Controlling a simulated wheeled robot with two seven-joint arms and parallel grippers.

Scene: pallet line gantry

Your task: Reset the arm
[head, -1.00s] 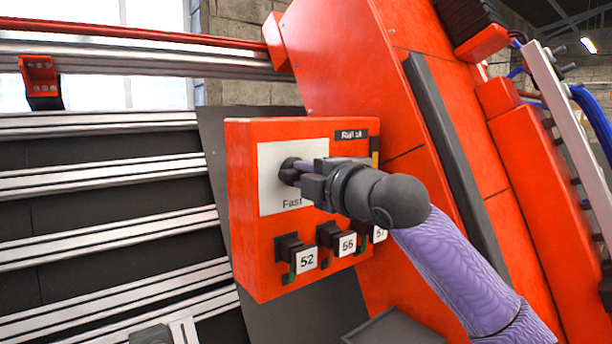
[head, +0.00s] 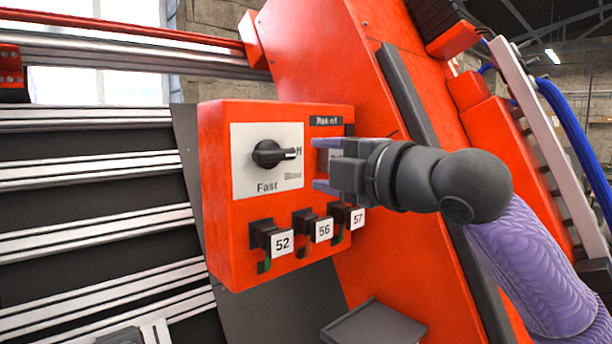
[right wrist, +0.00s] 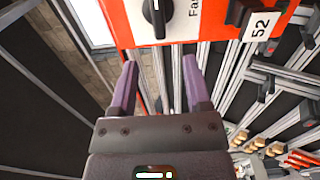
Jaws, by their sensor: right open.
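My right gripper (head: 320,164) is open and empty, held in front of the right side of the red control box (head: 222,225). Its two purple fingers also show spread apart in the right wrist view (right wrist: 160,65). The black rotary knob (head: 268,153) sits on a white plate marked "Fast", to the left of the fingers and clear of them. Its pointer is turned right, towards the partly covered "Off" label. The knob also shows at the top of the right wrist view (right wrist: 155,14). My left gripper is not seen.
Below the knob, black switches are tagged 52 (head: 282,243), 56 (head: 323,231) and 57 (head: 357,217). A slanted red machine frame (head: 330,60) stands behind the box. Silver rails (head: 90,195) run on the left. A grey tray (head: 375,325) is low in front.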

